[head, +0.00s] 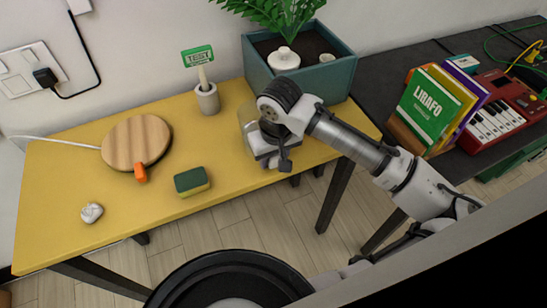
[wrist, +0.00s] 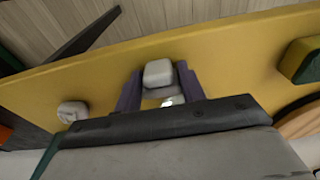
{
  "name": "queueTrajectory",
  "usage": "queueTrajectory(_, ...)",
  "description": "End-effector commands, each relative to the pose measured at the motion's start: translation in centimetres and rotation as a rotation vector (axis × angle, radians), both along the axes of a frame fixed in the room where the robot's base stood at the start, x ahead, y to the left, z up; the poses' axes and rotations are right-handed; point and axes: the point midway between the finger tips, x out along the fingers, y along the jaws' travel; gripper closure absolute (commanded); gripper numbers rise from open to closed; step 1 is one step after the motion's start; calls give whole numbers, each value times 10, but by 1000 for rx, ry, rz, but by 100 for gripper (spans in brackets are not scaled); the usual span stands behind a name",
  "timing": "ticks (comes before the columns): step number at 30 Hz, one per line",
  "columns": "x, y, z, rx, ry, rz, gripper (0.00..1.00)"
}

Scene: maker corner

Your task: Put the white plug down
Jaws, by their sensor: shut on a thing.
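My gripper (head: 274,160) is low over the right part of the yellow table in the head view. In the wrist view my gripper (wrist: 160,92) has its two dark fingers on either side of a pale, rounded block, which I take to be the white plug (wrist: 158,72). The fingers are shut on it. Whether it touches the tabletop is hard to tell. In the head view the plug is largely hidden by the gripper.
The yellow table (head: 60,180) holds a green and yellow sponge (head: 191,181), a round wooden board (head: 136,142), a small whitish lump (head: 92,212) and a grey pot (head: 208,99). A teal planter (head: 330,80) stands behind my gripper. Another pale object (wrist: 72,112) lies left in the wrist view.

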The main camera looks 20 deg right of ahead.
Motion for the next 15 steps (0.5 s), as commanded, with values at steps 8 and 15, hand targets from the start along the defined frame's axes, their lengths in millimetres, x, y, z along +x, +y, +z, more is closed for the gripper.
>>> queueTrajectory(8, 0, 0, 1, 0, -1, 0, 87)
queueTrajectory(15, 1, 0, 19, -1, -3, 0, 87)
